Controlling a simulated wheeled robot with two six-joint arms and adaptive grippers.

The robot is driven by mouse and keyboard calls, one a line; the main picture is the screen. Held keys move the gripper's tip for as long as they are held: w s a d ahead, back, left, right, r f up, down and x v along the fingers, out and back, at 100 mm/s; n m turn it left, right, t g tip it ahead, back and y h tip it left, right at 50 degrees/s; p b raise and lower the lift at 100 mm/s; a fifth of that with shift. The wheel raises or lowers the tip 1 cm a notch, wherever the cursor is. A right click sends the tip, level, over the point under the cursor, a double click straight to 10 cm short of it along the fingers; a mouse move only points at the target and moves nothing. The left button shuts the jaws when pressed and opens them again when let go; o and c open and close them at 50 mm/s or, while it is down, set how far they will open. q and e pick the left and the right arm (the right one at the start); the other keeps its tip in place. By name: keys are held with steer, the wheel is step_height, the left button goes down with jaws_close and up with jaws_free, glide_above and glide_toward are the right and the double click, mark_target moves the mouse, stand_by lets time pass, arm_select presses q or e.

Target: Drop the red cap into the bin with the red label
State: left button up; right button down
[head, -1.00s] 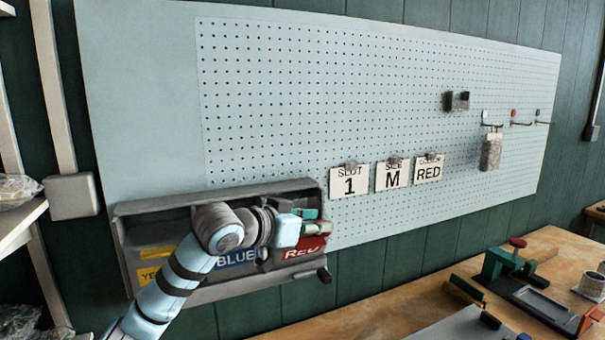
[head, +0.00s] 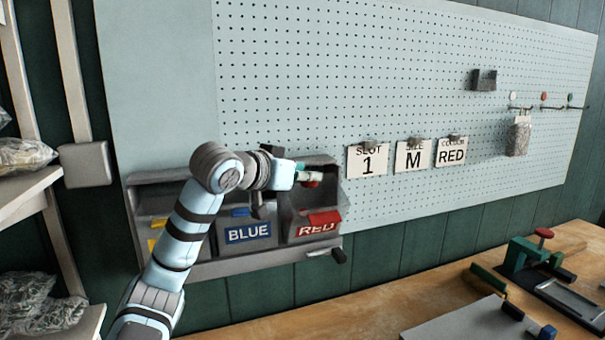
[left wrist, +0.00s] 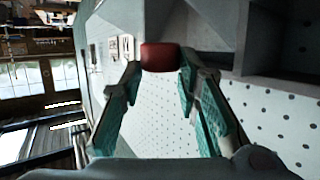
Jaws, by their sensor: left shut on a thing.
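My left gripper (head: 306,178) is shut on the red cap (head: 313,182). In the left wrist view the cap (left wrist: 160,57) sits between the tips of the two green-padded fingers (left wrist: 160,72). The gripper is high at the bin with the red label (head: 292,232), in front of the rack's upper part. The cap shows above the bin's RED label and red tab (head: 325,217). I cannot tell whether the cap is directly over the bin's opening. My right gripper is in neither current view.
The grey rack (head: 270,261) also holds a bin with a BLUE label (head: 248,233) and a yellow-marked bin mostly behind my arm. Cards reading SLOT 1, M and RED (head: 450,153) hang on the pegboard (head: 400,60). A wooden bench (head: 370,290) stands at lower right.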

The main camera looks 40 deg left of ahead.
arm_select(q)
steer(key=o, duration=1)
steer(key=shift+s+r, duration=0.1)
steer(key=shift+r, duration=0.15)
step_height(320, 180, up, 10)
steer(key=shift+d, duration=0.1)
steer(key=shift+f, duration=0.1)
